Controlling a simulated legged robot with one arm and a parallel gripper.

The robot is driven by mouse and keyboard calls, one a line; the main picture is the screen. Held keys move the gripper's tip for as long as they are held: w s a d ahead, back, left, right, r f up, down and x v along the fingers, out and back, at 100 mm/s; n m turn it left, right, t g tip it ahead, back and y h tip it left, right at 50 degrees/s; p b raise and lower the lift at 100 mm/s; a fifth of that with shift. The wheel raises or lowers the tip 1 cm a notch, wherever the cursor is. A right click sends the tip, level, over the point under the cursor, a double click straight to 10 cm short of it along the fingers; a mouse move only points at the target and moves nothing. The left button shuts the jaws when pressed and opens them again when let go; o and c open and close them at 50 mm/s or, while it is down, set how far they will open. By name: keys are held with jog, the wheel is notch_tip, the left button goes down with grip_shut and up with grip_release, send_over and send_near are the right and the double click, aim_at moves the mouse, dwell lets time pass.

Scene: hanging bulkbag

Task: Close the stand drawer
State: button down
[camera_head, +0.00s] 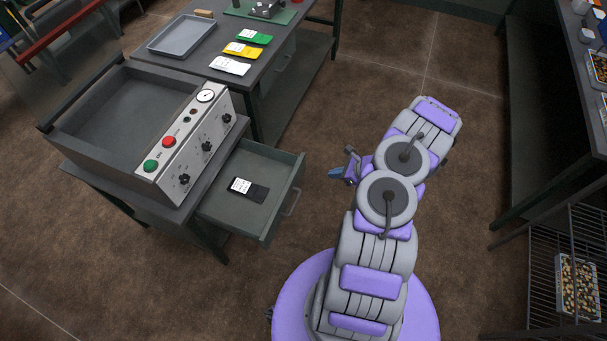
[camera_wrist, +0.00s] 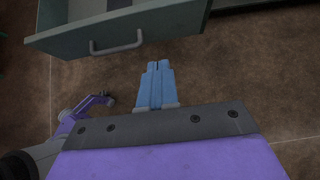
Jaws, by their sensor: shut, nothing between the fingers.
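The stand drawer (camera_head: 225,207) is pulled open below the machine on its stand. It is a grey-green box, with its front panel and handle (camera_head: 291,202) facing right toward my arm. A black item with a white label (camera_head: 248,189) lies inside it. In the wrist view the drawer front (camera_wrist: 180,22) runs across the top, with its metal handle (camera_wrist: 117,44) left of my fingers. My gripper (camera_wrist: 159,66) has blue fingers, shut and empty, a little apart from the drawer front. In the head view my gripper (camera_head: 336,173) shows small, right of the drawer, partly hidden by my arm.
The machine (camera_head: 112,112) with knobs and buttons sits on the stand. A table (camera_head: 265,62) with a tray and green, yellow and white packets stands behind. A dark bench (camera_head: 560,80) and wire rack (camera_head: 560,255) are at the right. Bare floor surrounds my arm.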

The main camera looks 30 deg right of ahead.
jog(key=b, duration=0.1)
send_near(296, 174)
notch_tip(296, 174, down, 3)
jog(key=s, duration=0.2)
jog(key=w, duration=0.1)
jog(key=w+a+f+b, duration=0.1)
jog(key=w, duration=0.1)
jog(key=w+f, duration=0.1)
jog(key=w, duration=0.1)
jog(key=shift+a+f, duration=0.1)
jog(key=shift+a, duration=0.05)
jog(key=shift+w+a+r, duration=0.1)
jog(key=shift+a, duration=0.65)
jog(key=shift+w+a+r, duration=0.1)
jog(key=shift+a+r, duration=0.05)
jog(key=shift+a, duration=0.55)
jog(key=shift+w+d+f+b, duration=0.15)
jog(key=shift+d+b, duration=0.15)
jog(key=shift+d, duration=0.3)
jog(key=shift+w, duration=0.3)
jog(key=w+a+b, duration=0.5)
jog(key=w+a, duration=1)
jog(key=w, duration=0.4)
jog(key=shift+w+a, duration=0.2)
jog(key=shift+a, duration=0.05)
